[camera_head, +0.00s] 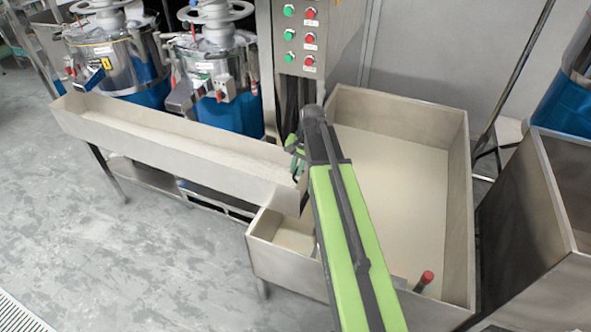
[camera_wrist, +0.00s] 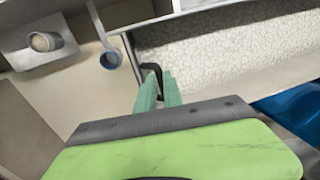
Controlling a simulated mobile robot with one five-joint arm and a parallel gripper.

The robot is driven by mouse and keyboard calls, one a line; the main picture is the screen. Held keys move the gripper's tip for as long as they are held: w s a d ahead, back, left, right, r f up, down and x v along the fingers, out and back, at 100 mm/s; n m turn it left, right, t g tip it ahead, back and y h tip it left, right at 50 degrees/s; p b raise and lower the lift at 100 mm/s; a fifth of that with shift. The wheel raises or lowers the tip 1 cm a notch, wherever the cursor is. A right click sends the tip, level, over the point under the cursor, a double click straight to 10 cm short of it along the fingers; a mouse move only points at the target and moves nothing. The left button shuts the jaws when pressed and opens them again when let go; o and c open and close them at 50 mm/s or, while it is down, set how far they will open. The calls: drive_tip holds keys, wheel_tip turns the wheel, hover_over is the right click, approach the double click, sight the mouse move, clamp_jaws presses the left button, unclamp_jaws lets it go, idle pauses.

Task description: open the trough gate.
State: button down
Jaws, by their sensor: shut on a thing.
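The long metal trough (camera_head: 170,152) runs from the left to the middle in the head view. In the wrist view the trough (camera_wrist: 235,88) holds pale grain-like material. A black hooked handle (camera_wrist: 151,68) stands at the trough's end, where the gate is; the gate plate itself is hard to make out. My gripper's green fingers (camera_wrist: 159,90) are shut on this handle. In the head view my gripper (camera_head: 294,150) is at the trough's right end, and my arm partly hides it.
A large metal bin (camera_head: 400,122) with a pale floor lies right of the trough's end. Grinders (camera_head: 215,75) stand behind the trough.

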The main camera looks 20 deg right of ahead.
drive_tip(key=shift+r, duration=0.1)
idle(0.7)
drive_tip(key=p+v, duration=0.1)
drive_tip(key=p, duration=0.1)
drive_tip(key=p+v, duration=0.2)
drive_tip(key=w+p+v, duration=0.1)
drive_tip(key=v, duration=0.1)
drive_tip(key=shift+s+a+r+p, duration=0.1)
drive_tip(key=shift+a+r+p, duration=0.25)
drive_tip(key=shift+a+p, duration=0.05)
drive_tip(key=shift+f, duration=0.15)
drive_tip(key=c, duration=1.8)
unclamp_jaws()
drive_tip(key=shift+o, duration=0.2)
drive_tip(key=p+v, duration=1.6)
drive_tip(key=v, duration=0.1)
drive_tip(key=shift+p, duration=0.35)
drive_tip(key=shift+d, duration=0.1)
